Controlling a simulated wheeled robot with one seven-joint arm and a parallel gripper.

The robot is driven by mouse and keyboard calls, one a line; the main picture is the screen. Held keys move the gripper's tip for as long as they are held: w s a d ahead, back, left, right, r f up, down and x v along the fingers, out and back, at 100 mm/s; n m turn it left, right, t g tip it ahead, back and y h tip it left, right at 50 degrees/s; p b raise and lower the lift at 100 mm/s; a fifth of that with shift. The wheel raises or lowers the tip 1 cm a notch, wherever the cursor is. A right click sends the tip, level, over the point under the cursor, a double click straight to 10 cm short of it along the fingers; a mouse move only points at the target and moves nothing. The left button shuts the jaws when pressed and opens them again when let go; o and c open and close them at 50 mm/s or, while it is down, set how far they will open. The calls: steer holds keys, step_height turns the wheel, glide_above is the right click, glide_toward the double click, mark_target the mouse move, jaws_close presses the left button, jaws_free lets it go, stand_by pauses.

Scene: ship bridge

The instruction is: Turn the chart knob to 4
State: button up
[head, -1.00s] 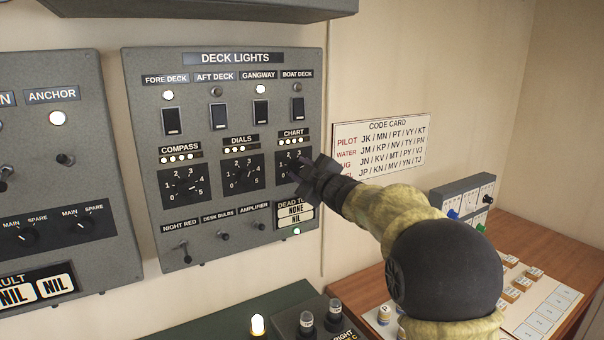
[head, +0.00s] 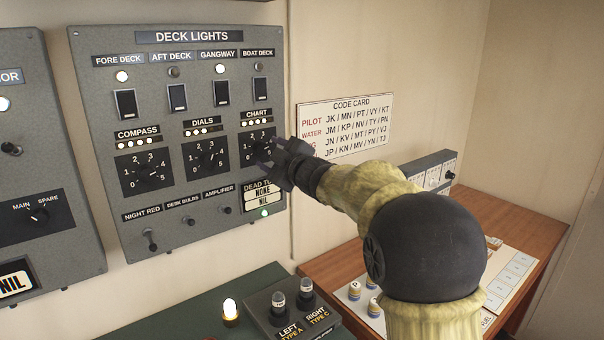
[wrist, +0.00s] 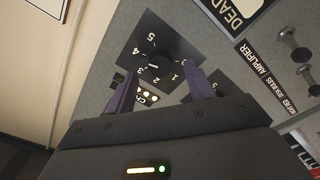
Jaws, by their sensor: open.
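The chart knob (head: 262,152) is black on a square black dial plate with white numerals, under the CHART label at the right of the grey DECK LIGHTS panel (head: 80,120). In the wrist view the knob (wrist: 157,64) appears tilted and nearly upside down, with its numerals around it. Its exact setting is too small to read surely. My gripper (head: 274,160) is in front of this dial and partly hides its right side in the head view. In the wrist view my gripper (wrist: 164,76) is open, its two fingers apart to either side of the knob, with nothing held.
The dials knob (head: 209,154) and compass knob (head: 149,172) are to the left on the same panel. Toggle switches, including the amplifier switch (head: 225,210), sit below. A code card (head: 345,120) hangs to the right. Two cylinders stand on a box (head: 285,318) below.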

steer(key=b+v, duration=0.2)
steer(key=v, duration=1.2)
steer(key=shift+s+d+b, duration=0.15)
steer(key=shift+s+b, duration=0.1)
steer(key=shift+b, duration=0.05)
steer(key=s+d+f+m+g+h+p, duration=0.1)
steer(key=s+d+f+m+g+h, duration=0.1)
steer(key=d+f+m+h, duration=0.45)
steer(key=s+d+f+m+g+h+p, duration=0.1)
steer(key=s+d+f+m+h, duration=0.2)
steer(key=f, duration=0.6)
steer(key=s+d+f+m+g+p, duration=0.1)
steer(key=s+f+m+g, duration=0.6)
steer(key=s+f, duration=0.8)
steer(key=s+g+p, duration=0.1)
steer(key=s+g, duration=0.1)
steer(key=s, duration=0.1)
steer(key=shift+s+d+f, duration=0.2)
steer(key=shift+d+f, duration=0.05)
steer(key=shift+w+a+h, duration=0.1)
steer(key=shift+h, duration=0.15)
